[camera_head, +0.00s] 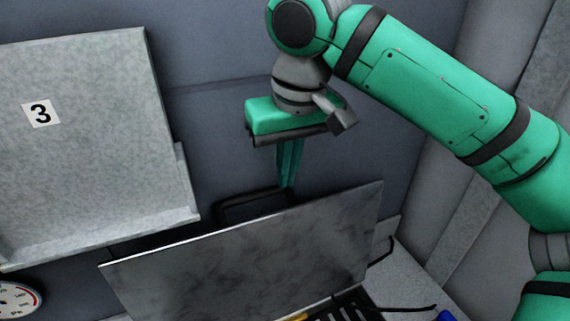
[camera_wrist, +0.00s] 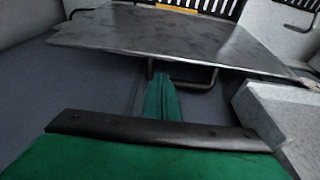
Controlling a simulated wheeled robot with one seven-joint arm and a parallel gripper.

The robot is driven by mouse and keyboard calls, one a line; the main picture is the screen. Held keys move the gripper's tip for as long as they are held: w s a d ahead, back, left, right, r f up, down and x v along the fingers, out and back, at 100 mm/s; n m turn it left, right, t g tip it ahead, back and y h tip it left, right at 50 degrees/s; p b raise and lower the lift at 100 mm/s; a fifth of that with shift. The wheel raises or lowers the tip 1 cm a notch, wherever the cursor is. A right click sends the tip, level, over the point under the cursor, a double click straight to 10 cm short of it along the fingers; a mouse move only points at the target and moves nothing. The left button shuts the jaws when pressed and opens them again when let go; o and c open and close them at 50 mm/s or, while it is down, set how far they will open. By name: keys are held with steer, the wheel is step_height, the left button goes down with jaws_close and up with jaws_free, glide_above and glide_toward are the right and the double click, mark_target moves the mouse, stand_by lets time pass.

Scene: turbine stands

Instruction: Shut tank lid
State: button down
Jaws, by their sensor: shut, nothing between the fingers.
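The tank lid (camera_head: 250,262) is a grey metal plate standing raised and tilted in the head view, with a dark bar handle (camera_head: 250,205) at its far upper edge. In the wrist view the lid (camera_wrist: 175,32) stretches across the top, and its handle (camera_wrist: 200,80) shows below the edge. My gripper (camera_head: 288,183) is shut and empty, pointing down behind the lid beside the handle. In the wrist view my green fingertips (camera_wrist: 161,85) are together close to the handle and lid edge. Whether they touch is unclear.
A grey panel marked 3 (camera_head: 75,170) stands at the left, with a gauge (camera_head: 18,299) below it. A black slatted grate (camera_head: 345,308), a yellow piece (camera_head: 294,317) and a blue object (camera_head: 445,316) lie at the bottom. A grey block (camera_wrist: 270,112) is right in the wrist view.

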steer(key=x, duration=0.7)
steer(key=shift+s, duration=0.2)
steer(key=shift+s, duration=0.1)
